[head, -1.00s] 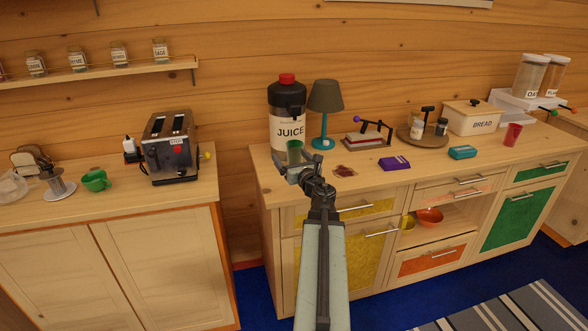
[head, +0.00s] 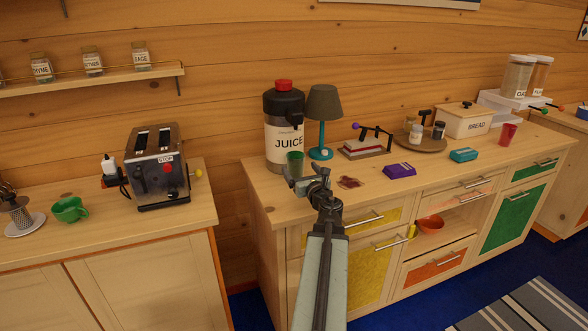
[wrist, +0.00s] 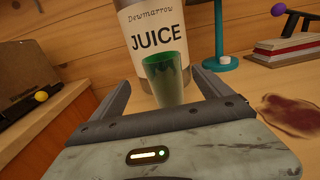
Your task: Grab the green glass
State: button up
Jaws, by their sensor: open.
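The green glass (head: 295,162) stands upright on the right-hand counter, in front of the juice dispenser (head: 285,135). In the wrist view the green glass (wrist: 165,78) is centred ahead, between the lines of my two fingers, with the JUICE label behind it. My gripper (head: 304,178) is open and empty, just in front of the glass. It also shows in the wrist view (wrist: 160,95), with one finger to each side. I cannot tell whether the fingertips reach past the glass's near side. The lower glass is partly hidden by my gripper in the head view.
A teal lamp (head: 321,120) stands right of the dispenser. A dark red spill (wrist: 290,114) lies on the counter to the right. A purple box (head: 399,170) is further right. The toaster (head: 156,165) and a green cup (head: 70,209) are on the left counter, across a gap.

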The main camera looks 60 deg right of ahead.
aim_at(293, 157)
jog(key=shift+d+x, duration=0.25)
jog(key=shift+x, duration=1.15)
jog(key=x, duration=0.4)
jog(key=shift+d+f, duration=0.15)
jog(key=shift+f, duration=0.05)
jog(key=shift+c, duration=0.3)
grip_shut()
jog(key=shift+r, duration=0.15)
